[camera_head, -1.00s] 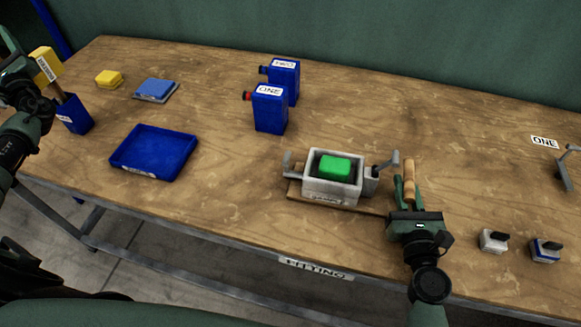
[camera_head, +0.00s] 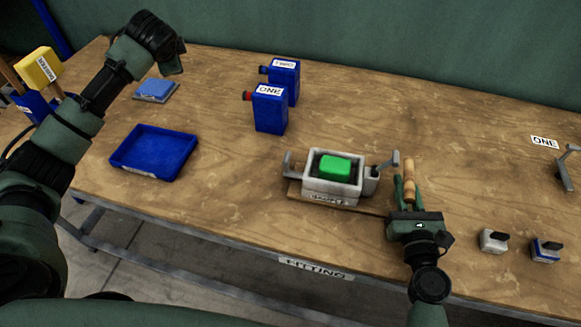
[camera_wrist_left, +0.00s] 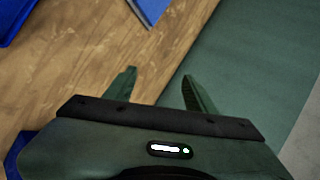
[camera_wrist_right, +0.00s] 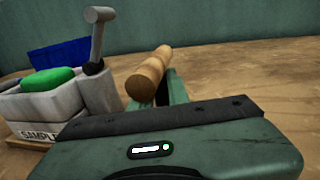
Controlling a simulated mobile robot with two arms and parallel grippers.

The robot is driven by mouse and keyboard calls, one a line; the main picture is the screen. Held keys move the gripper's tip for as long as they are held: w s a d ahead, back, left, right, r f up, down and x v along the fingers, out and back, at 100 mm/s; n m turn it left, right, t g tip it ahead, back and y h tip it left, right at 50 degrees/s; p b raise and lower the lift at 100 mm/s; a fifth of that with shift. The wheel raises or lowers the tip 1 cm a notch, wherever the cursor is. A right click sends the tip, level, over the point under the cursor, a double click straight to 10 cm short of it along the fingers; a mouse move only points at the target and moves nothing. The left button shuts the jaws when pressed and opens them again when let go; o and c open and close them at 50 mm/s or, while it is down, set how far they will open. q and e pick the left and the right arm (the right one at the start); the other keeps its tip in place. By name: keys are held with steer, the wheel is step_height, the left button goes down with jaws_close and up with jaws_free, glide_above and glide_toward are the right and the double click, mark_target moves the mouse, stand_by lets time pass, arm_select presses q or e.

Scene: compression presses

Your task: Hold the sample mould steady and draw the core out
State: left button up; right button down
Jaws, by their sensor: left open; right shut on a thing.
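The sample mould (camera_head: 332,188) is a pale grey box on a wooden base at the middle of the bench. The green core (camera_head: 335,168) sits in its open top. A grey crank arm (camera_head: 383,168) stands at its right end; it also shows in the right wrist view (camera_wrist_right: 97,42). My right gripper (camera_head: 409,200), right of the mould, is shut on a wooden handle (camera_wrist_right: 150,75). I cannot tell whether this handle is joined to the mould. My left gripper (camera_wrist_left: 159,76) is open and empty, above the back left of the bench.
A blue tray (camera_head: 153,152) lies left of the mould. Blue canisters (camera_head: 269,112) stand behind it. A blue pad (camera_head: 156,89) lies near my left gripper. A yellow mallet (camera_head: 38,67) stands far left. Two small blocks (camera_head: 493,240) sit at the right front. Bench between tray and mould is clear.

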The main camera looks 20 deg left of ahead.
arm_select(q)
steer(key=s+d+f+m+g+h, duration=0.1)
steer(key=s+d+f+g+h, duration=0.15)
steer(key=d, duration=0.55)
steer(key=s+d+f+m+g+h, duration=0.1)
steer(key=s+d+f+h, duration=0.15)
steer(key=d, duration=0.65)
steer(key=m+g+h, duration=0.5)
glide_toward(287, 158)
steer(key=f, duration=0.2)
steer(key=x, duration=1.1)
steer(key=shift+w+d+f, duration=0.15)
steer(key=shift+w+d, duration=0.1)
jaws_close()
